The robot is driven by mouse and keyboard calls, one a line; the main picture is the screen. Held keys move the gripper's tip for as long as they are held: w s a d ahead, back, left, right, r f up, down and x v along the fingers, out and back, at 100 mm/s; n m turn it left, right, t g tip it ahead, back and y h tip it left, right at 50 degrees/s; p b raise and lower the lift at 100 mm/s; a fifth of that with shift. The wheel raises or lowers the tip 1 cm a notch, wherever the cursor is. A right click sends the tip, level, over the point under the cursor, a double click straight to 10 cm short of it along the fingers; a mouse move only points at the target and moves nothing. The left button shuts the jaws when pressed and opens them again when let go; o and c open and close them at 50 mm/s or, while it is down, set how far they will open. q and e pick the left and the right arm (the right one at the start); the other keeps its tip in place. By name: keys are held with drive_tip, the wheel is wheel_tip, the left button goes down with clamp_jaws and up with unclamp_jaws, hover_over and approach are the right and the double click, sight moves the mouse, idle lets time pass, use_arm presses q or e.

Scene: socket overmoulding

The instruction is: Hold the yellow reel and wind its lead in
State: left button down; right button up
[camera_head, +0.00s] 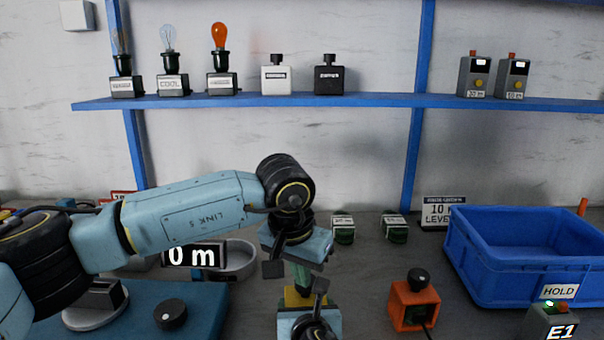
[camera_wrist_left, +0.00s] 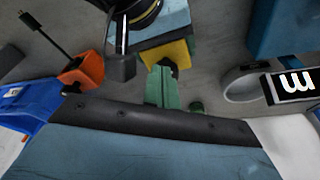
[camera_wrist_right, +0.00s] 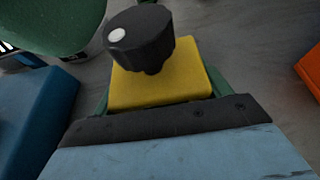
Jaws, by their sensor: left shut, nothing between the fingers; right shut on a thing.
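The yellow reel (camera_wrist_right: 160,85) is a yellow block with a black knob (camera_wrist_right: 138,40) bearing a white dot. My right gripper (camera_wrist_right: 158,100) is shut on it, with green finger edges at both sides. The yellow reel also shows in the head view (camera_head: 293,297) and the left wrist view (camera_wrist_left: 178,52). My left gripper (camera_head: 299,272) points down just above the reel, shut and empty. Its green fingers (camera_wrist_left: 163,88) end close to the knob in the left wrist view; I cannot tell whether they touch. The lead cannot be made out. A display (camera_head: 192,256) reads "0 m".
An orange box (camera_head: 413,302) with a black knob and a cable stands to the right. Small green units (camera_head: 343,230) stand behind.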

use_arm(q)
drive_tip(key=shift+s+x, duration=0.15)
drive_tip(key=shift+x, duration=0.65)
drive_tip(key=shift+s+x, duration=0.15)
drive_tip(key=shift+x, duration=0.6)
drive_tip(key=shift+w+a+f, duration=0.1)
drive_tip(key=shift+w+a, duration=0.05)
drive_tip(key=shift+w, duration=0.1)
drive_tip(key=shift+w+a, duration=0.1)
drive_tip(key=shift+a, duration=0.1)
drive_tip(key=shift+w+a, duration=0.3)
drive_tip(key=shift+a, duration=0.4)
drive_tip(key=shift+w+a, duration=0.3)
drive_tip(key=shift+w, duration=0.1)
drive_tip(key=shift+a, duration=0.15)
